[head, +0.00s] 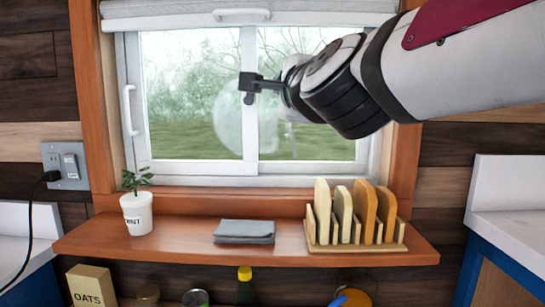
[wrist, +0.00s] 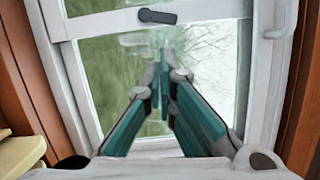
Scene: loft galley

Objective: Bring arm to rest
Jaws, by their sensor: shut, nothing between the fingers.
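My arm (head: 440,60) reaches in from the upper right in the head view and is held raised in front of the window (head: 185,100). Its dark wrist joint lies over the right pane. In the wrist view my gripper (wrist: 165,75) points at the window glass. Its two teal fingers are together at the tips, with nothing held. In the head view the fingers are hard to make out, partly hidden by the wrist.
A wooden shelf (head: 180,242) below the window carries a potted plant (head: 137,213), a folded grey cloth (head: 244,232) and a rack (head: 322,246) of several boards. A box of oats (head: 92,287) and other items stand below. A white counter (head: 515,200) is at right.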

